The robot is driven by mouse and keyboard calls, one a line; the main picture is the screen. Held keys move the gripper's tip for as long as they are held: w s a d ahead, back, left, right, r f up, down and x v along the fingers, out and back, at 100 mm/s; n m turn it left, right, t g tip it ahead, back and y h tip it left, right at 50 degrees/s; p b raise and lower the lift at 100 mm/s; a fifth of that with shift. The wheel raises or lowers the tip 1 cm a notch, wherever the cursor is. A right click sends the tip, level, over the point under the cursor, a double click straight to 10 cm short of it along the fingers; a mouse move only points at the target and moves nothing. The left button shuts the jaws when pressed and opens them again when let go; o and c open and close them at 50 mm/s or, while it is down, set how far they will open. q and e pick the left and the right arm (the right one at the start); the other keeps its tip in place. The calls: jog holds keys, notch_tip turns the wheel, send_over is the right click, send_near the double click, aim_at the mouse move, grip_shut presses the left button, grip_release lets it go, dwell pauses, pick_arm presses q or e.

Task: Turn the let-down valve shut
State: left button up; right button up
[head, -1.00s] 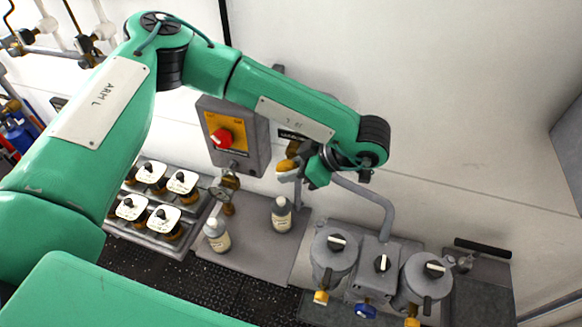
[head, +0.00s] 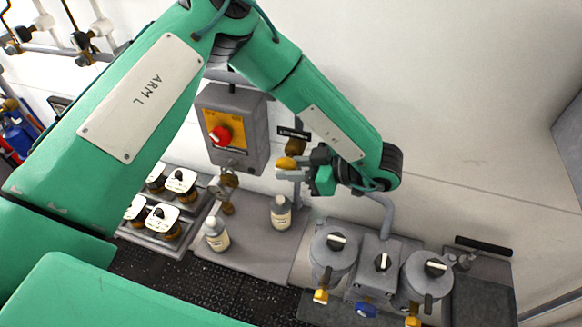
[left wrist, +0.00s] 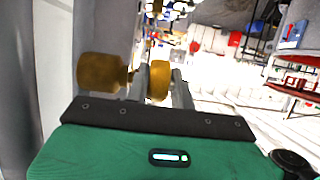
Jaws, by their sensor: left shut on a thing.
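The valve has a yellow lever handle (head: 286,163) and a brass body (head: 297,147), mounted on the wall below a small black label plate. My left gripper (head: 294,170) reaches it from the right, with its grey fingers closed on the handle. In the left wrist view the yellow handle (left wrist: 159,80) sits between the fingers, and a brass cylindrical part (left wrist: 101,72) shows to their left. The exact angle of the handle is hard to tell because the fingers partly cover it. My right gripper is not in view.
A grey switch box (head: 251,130) with a red knob hangs to the left. Two bottles (head: 281,213) stand on the grey shelf below. Grey canisters (head: 334,254) with a bent pipe stand at lower right, close under my left wrist. The wall above is bare.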

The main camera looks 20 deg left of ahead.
pick_arm(q)
jog(key=shift+f, duration=0.1)
jog(key=o, duration=1)
jog(key=shift+d, duration=0.1)
jog(key=shift+b+v, duration=2.65)
jog(key=shift+v, duration=4.3)
jog(key=shift+f, duration=0.1)
